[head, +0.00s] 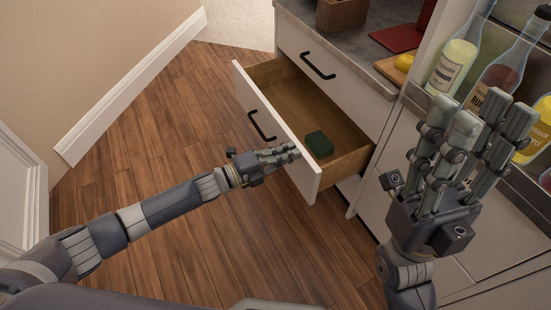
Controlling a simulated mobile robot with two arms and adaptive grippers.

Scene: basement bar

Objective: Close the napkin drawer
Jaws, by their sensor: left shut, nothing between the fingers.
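The napkin drawer (301,176) is pulled out of the white cabinet, with a white front, a black handle (261,127) and a wooden inside. A dark green block (319,145), perhaps folded napkins, lies in it near the front right. My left gripper (296,150) is shut and empty at the drawer front, right of the handle. Its fingertips are at the front's top edge; I cannot tell whether they touch it. My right gripper (490,112) is raised in front of the bottles at the right, fingers pointing up and spread apart, with nothing seen between them.
Another drawer (330,78) with a black handle sits closed above the open one. The counter (372,55) holds a wooden box (341,14), a red board (398,37) and a lemon (404,62). Bottles (458,55) stand at the right. The wooden floor (150,135) at the left is clear.

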